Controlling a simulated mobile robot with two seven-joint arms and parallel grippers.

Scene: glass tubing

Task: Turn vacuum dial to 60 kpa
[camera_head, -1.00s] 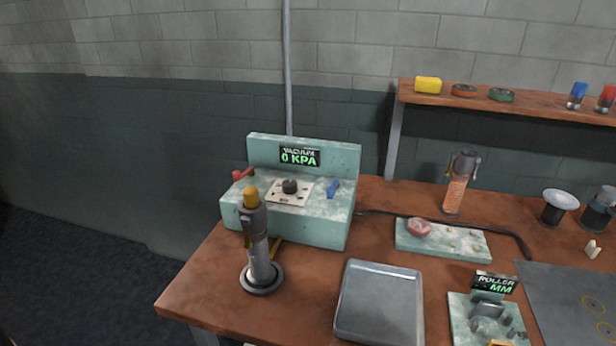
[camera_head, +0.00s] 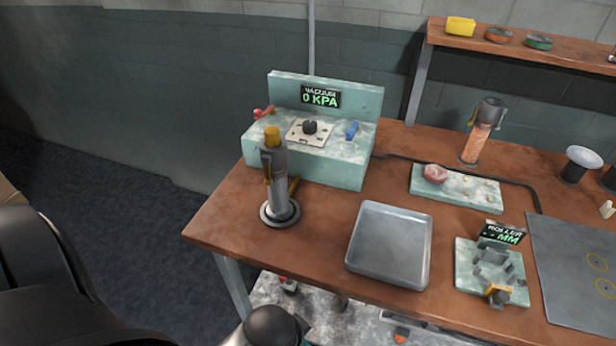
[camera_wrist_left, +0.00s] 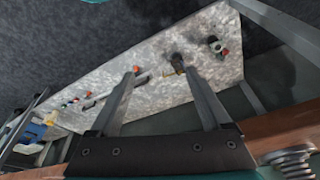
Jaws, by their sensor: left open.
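The vacuum unit (camera_head: 345,168) is a pale green box at the back left of the wooden table. Its display (camera_head: 320,97) reads 0 KPA. The black vacuum dial (camera_head: 310,127) sits on a light square plate on top, between a red lever (camera_head: 264,112) and a blue lever (camera_head: 352,130). My right gripper is not in view.
A metal torch-like tool (camera_head: 278,185) stands upright in front of the unit. A grey tray (camera_head: 389,246) lies right of it, and the roller block (camera_head: 490,270) further right. The lower shelf (camera_wrist_left: 150,72) holds several small items. A wall shelf (camera_head: 520,52) is at back right.

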